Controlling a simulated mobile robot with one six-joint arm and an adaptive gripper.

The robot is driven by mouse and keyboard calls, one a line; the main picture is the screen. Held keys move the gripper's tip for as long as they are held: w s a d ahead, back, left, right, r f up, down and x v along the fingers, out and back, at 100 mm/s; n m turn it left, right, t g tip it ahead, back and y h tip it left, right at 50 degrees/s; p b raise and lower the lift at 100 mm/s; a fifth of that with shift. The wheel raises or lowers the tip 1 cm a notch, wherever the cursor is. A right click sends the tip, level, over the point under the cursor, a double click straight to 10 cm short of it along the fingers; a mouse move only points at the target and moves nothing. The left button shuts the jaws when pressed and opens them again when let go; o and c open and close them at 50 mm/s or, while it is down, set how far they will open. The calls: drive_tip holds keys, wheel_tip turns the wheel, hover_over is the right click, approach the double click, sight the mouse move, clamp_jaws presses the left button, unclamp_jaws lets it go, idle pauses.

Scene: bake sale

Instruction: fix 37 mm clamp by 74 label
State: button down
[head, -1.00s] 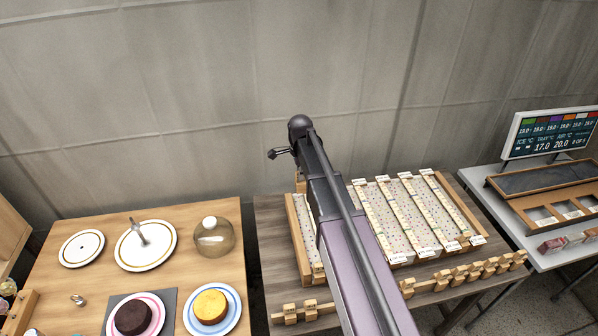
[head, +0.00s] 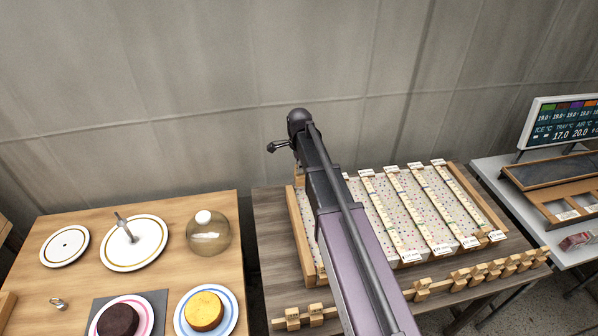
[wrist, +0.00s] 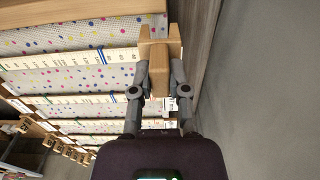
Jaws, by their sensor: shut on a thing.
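In the wrist view my gripper (wrist: 161,62) is shut on a wooden clamp (wrist: 160,78), with one finger on each side of it. The clamp sits at the end of a pale printed ruler strip (wrist: 70,59) on the speckled tray; whether it touches the strip I cannot tell. The tray (head: 470,197) has a wooden frame and several such strips with small white end labels (head: 441,248). Their print is too small to read, so I cannot pick out the 74 label. In the head view my arm hides the gripper and the tray's left part.
A wooden rail (head: 440,294) with several clamps runs along the table's front. A table at left holds plates, a glass dome (head: 208,233), a dark cake (head: 119,318) and a yellow cake (head: 204,311). A screen (head: 566,122) stands at right. A grey wall rises behind.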

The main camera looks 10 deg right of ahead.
sight(299, 177)
drive_tip(key=shift+w+f, duration=0.2)
drive_tip(key=shift+f, duration=0.35)
drive_tip(key=shift+f+b, duration=0.15)
drive_tip(key=shift+b, duration=0.3)
drive_tip(key=shift+f+b, duration=1.85)
drive_tip(key=c, duration=0.5)
unclamp_jaws()
drive_tip(key=shift+c, duration=0.2)
